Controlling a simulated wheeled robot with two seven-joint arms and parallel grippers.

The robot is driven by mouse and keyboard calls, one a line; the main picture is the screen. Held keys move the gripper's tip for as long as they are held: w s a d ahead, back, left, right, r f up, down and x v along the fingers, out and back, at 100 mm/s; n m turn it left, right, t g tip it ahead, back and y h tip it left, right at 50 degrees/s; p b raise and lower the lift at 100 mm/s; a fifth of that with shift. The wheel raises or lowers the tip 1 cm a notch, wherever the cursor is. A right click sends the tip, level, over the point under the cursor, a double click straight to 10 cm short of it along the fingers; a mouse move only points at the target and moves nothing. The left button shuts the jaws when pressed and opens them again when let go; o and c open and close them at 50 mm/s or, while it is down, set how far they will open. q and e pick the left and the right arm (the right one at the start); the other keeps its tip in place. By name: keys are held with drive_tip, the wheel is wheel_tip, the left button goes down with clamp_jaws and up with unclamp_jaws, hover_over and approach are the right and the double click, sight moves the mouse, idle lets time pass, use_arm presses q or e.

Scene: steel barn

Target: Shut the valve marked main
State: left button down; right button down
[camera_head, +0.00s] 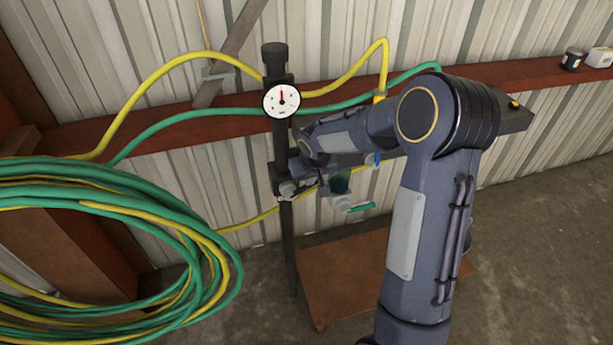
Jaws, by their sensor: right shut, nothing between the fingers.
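Dark pipework with a valve that has a green lever (361,207) stands by the wall, at the middle of the head view. A small blue handle (373,159) shows above and right of it, partly behind my arm. No marking that reads "main" can be made out. My right arm reaches in from the lower right and bends over to the left. My right gripper (297,182) is shut and empty beside the dark upright post (279,140). My forearm and wrist hide part of the pipework. My left gripper is out of view.
A round white gauge (281,101) with a red needle is on the post. Coiled green and yellow hoses (110,205) hang at the left. Hoses run along the corrugated wall. A brown plate (345,270) lies low beneath the pipework. Small items (572,59) sit on the red-brown beam.

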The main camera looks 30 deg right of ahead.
sight(318, 182)
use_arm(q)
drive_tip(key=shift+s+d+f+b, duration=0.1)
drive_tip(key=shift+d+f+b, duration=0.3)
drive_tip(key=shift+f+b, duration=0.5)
use_arm(e)
drive_tip(key=shift+s+d+f+m+t+y, duration=0.15)
drive_tip(key=shift+d+f+y, duration=0.45)
drive_tip(key=shift+f, duration=0.15)
drive_tip(key=shift+s+d+f+m+t+y, duration=0.1)
drive_tip(key=shift+d+f+m+t+y, duration=0.05)
drive_tip(key=shift+d+f+y, duration=0.5)
drive_tip(key=shift+a, duration=0.1)
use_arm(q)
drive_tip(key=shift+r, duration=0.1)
